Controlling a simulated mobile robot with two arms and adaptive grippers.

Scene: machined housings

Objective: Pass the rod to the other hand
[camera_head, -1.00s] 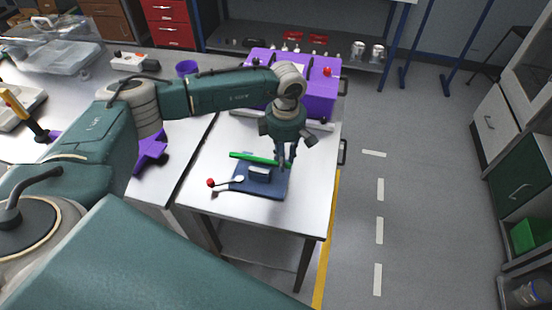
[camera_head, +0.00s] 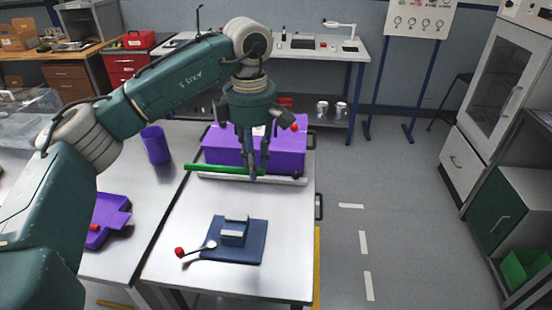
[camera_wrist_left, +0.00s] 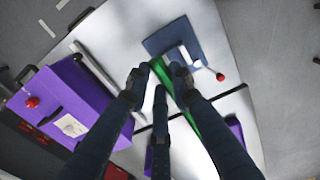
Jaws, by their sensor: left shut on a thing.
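The green rod (camera_head: 215,168) is held roughly level above the table, in front of the purple box. My left gripper (camera_head: 253,174) points down and is shut on the rod near its right end; most of the rod sticks out to the left. In the left wrist view the rod (camera_wrist_left: 200,135) runs between the dark fingers (camera_wrist_left: 160,82) and out toward the lower right. The fingers hide part of the gripped end. My right gripper is in neither current view.
A blue mat (camera_head: 250,255) carries a grey slotted block (camera_head: 234,232); a red-knobbed white stick (camera_head: 180,252) lies at its left. A purple box (camera_head: 225,150) and a pale bar (camera_head: 285,181) stand at the table's back.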

